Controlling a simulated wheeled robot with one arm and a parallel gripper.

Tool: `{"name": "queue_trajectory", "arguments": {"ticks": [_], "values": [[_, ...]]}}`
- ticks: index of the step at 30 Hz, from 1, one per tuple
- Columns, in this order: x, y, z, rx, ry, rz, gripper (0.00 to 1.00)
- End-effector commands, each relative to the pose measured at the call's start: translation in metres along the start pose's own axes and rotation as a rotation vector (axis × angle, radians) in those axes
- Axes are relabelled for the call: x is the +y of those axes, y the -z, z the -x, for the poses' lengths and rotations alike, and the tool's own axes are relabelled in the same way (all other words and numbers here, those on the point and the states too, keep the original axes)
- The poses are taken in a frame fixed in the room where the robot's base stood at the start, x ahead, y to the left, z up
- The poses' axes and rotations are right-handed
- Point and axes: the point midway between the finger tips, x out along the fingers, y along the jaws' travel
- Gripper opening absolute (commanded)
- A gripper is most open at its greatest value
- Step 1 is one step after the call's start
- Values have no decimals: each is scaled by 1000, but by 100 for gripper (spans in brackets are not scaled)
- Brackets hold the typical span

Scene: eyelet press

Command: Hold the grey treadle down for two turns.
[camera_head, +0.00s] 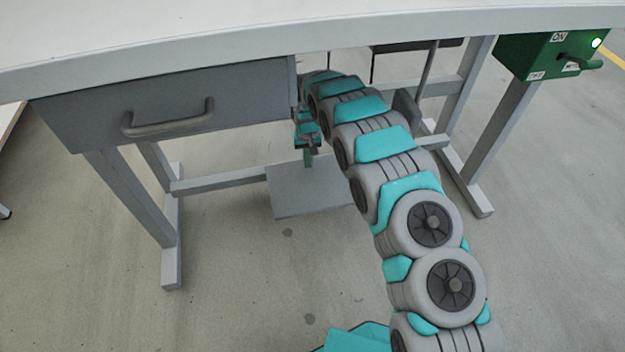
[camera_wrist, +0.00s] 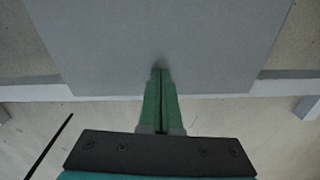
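The grey treadle (camera_head: 300,192) is a flat plate low under the table, between the table legs. It fills the upper middle of the wrist view (camera_wrist: 150,45). My gripper (camera_head: 308,158) is under the table over the treadle. In the wrist view its green fingers (camera_wrist: 160,75) lie side by side with only a thin dark line between them, so it is shut, with nothing seen between them. The fingertips overlap the treadle's near part, with a small dark shadow at the tips. I cannot tell for sure whether they touch it.
The white table (camera_head: 250,38) spans above my arm. A grey drawer (camera_head: 220,95) with a handle hangs at left. A green switch box (camera_head: 545,55) with a lit lamp is at the right end. Table legs and a crossbar (camera_head: 215,181) stand around the treadle. The floor in front is clear.

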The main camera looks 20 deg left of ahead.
Motion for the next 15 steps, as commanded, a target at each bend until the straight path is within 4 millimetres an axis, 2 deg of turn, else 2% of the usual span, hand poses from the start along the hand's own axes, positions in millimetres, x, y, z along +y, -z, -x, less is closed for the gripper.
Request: {"name": "queue_trajectory", "arguments": {"ticks": [15], "values": [[0, 0, 58, -1, 0, 0, 0]]}}
